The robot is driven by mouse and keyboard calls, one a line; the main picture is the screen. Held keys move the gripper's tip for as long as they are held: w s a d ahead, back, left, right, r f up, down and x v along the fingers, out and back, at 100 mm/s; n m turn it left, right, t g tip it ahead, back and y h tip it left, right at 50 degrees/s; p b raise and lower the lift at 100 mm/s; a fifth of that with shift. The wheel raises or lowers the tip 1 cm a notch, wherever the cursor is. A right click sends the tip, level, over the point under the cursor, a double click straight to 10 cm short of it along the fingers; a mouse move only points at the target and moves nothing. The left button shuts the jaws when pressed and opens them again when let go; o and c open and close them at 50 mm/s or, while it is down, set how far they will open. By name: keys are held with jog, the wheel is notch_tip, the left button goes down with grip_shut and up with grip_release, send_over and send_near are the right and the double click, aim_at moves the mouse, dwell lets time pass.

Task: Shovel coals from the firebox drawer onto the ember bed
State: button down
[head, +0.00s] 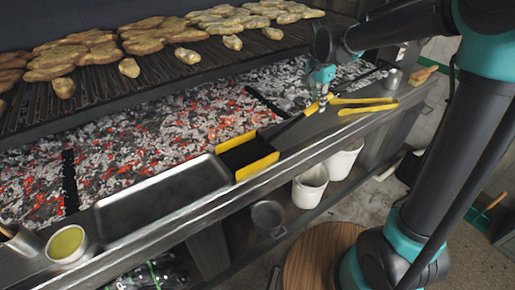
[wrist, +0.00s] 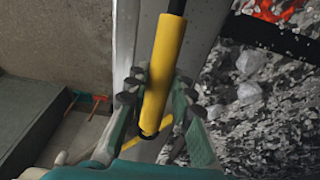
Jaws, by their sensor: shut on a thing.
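My gripper (head: 322,92) is shut on the yellow handle of a shovel. In the wrist view, the fingers of my gripper (wrist: 157,95) lie on both sides of the yellow handle (wrist: 165,65). The shovel's black pan with yellow sides (head: 262,166) is at the ledge along the ember bed's front edge; it looks empty, and I cannot tell whether it touches the ledge. The ember bed (head: 130,145) holds grey ash and glowing red coals. I cannot make out a firebox drawer in either view.
Yellow-handled tongs (head: 368,101) lie on the ledge right of my gripper. A metal tray (head: 165,197) and a cup of yellow-green liquid (head: 67,243) are on the left. A grate with meat (head: 85,52) hangs over the embers. White buckets (head: 310,184) stand below.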

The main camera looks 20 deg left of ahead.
jog(key=shift+r, duration=0.1)
notch_tip(320, 180, up, 12)
dwell(0.7)
